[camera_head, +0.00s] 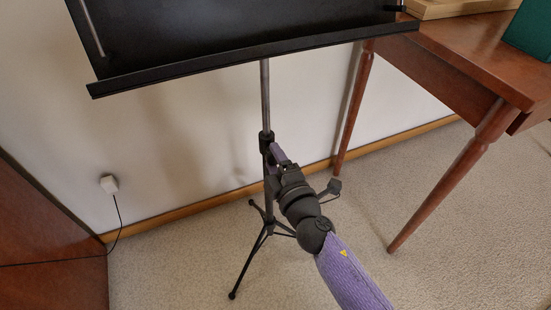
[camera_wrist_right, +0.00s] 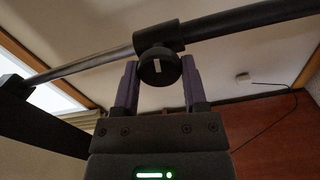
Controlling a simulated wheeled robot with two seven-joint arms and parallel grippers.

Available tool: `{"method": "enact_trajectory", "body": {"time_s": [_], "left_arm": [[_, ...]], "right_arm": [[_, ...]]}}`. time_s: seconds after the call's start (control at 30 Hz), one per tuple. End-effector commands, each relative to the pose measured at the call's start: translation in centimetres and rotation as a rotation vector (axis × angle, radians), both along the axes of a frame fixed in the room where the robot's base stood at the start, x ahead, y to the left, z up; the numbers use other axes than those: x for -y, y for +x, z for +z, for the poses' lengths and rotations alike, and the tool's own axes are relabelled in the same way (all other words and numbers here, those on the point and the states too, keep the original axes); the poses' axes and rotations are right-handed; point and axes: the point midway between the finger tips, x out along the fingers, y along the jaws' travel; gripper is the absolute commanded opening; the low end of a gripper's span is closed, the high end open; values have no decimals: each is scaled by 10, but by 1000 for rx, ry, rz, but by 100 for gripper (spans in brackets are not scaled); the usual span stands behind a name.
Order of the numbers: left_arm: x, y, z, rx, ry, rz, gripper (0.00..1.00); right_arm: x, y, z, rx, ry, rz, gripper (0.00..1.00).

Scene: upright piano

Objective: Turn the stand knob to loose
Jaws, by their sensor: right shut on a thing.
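The black music stand (camera_head: 250,60) stands on the carpet, with its desk at the top and a thin grey pole (camera_head: 265,95) below. A black collar (camera_head: 266,137) sits on the pole, and my right gripper (camera_head: 275,160) is at it. In the right wrist view, the round dark stand knob (camera_wrist_right: 158,66) has a pale bar mark that looks roughly upright in the picture. It sits between the two purple fingers of my right gripper (camera_wrist_right: 159,80), which is shut on it. In the head view the knob is hidden by the gripper. My left gripper is not in view.
A wooden table (camera_head: 480,60) with slanted legs stands at the right, with a green object (camera_head: 530,28) on it. A brown wooden panel (camera_head: 45,240) is at the left. A cord runs from a wall plug (camera_head: 109,184). The stand's tripod legs (camera_head: 250,262) spread on open carpet.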

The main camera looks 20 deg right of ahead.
Motion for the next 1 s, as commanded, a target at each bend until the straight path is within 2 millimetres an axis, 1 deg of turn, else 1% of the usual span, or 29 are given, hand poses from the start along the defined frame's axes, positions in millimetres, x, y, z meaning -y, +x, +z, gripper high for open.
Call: {"method": "enact_trajectory", "body": {"time_s": [0.3,0.57,1.0], "left_arm": [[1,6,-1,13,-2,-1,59],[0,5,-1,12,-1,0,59],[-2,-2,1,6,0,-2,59]], "right_arm": [[0,0,-2,7,-299,1,0],[0,0,-3,16,-545,2,0],[1,0,-4,31,-942,3,0]]}}
